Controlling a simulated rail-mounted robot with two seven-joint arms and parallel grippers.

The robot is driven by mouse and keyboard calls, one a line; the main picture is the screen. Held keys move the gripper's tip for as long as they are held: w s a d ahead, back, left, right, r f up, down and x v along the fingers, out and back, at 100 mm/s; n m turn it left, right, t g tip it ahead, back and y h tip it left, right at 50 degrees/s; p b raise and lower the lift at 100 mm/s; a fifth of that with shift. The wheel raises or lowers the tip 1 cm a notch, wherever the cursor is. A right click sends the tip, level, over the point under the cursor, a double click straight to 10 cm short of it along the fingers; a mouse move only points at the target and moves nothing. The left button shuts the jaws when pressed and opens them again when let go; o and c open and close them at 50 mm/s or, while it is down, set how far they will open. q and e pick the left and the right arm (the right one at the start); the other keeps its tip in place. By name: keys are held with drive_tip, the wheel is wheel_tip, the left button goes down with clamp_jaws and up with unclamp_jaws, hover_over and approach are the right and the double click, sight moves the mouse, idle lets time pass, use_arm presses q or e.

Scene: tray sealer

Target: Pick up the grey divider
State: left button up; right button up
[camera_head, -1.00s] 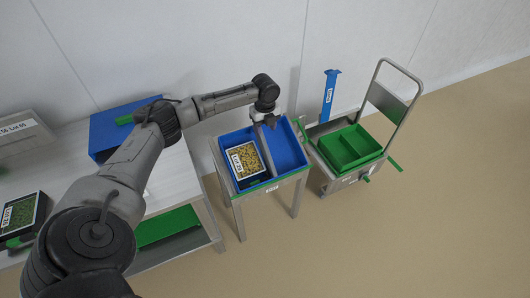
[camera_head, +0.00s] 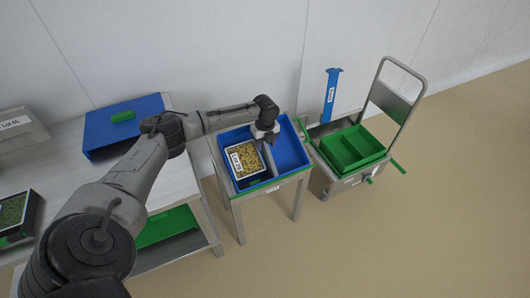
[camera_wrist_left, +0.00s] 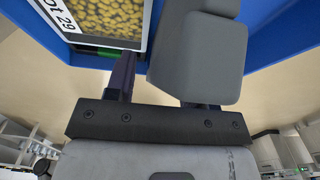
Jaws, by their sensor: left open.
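The grey divider (camera_head: 269,160) stands in the blue crate (camera_head: 290,148), between a labelled tray of yellow pieces (camera_head: 246,159) and an empty blue compartment. My left gripper (camera_head: 266,139) is open over the top of the divider and hides part of it. In the left wrist view, a grey block that looks like the divider's upper part (camera_wrist_left: 200,58) is close to the fingers. One dark finger shows to its left; the other is partly hidden behind it. I cannot tell whether they touch it. My right gripper is not in view.
The crate rests on a metal stand. A table at left holds a blue box (camera_head: 111,128) and a dark labelled tray (camera_head: 14,215).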

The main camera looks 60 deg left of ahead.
use_arm(q)
drive_tip(key=shift+f, duration=0.25)
clamp_jaws()
drive_tip(key=shift+r, duration=0.15)
